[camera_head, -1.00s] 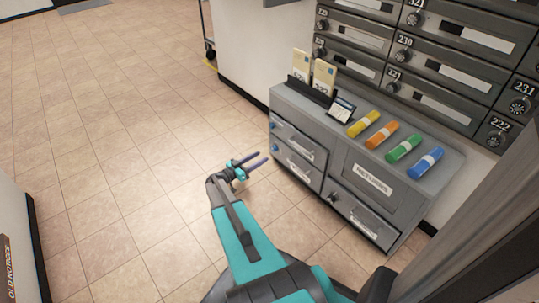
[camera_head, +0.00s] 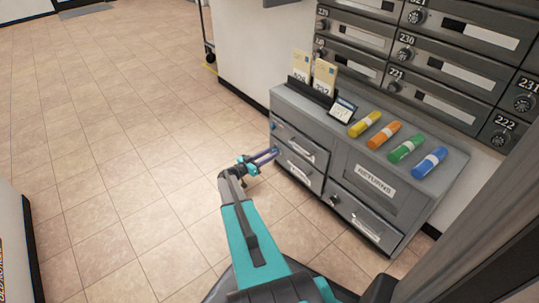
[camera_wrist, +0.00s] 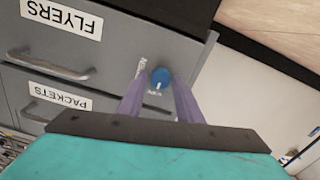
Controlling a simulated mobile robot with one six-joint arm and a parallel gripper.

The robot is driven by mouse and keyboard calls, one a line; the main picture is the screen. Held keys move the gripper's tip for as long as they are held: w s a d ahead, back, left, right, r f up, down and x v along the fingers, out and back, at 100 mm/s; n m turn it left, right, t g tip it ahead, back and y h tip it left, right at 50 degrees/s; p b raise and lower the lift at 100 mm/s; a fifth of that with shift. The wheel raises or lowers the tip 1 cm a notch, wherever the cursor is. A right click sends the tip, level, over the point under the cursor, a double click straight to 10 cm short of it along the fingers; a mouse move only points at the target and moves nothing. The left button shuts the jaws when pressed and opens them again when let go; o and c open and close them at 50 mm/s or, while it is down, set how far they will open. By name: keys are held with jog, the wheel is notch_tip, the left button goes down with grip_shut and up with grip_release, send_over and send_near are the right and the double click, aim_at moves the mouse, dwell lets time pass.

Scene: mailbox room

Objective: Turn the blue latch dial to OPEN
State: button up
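My gripper (camera_wrist: 158,85) is open, with one purple finger on each side of the dial in that view. I cannot tell whether the fingers touch it. In the head view my gripper (camera_head: 270,156) points at the left end of the grey cabinet (camera_head: 345,205), by its drawers.
Drawers labelled FLYERS (camera_wrist: 62,18) and PACKETS (camera_wrist: 60,97) have protruding handles. Yellow, orange, green and blue cylinders (camera_head: 429,162) lie on the cabinet top beside a small display (camera_head: 342,109). The tiled floor (camera_head: 110,150) to the left is clear.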

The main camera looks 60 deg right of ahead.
jog(key=c, duration=0.6)
jog(key=shift+s, duration=0.1)
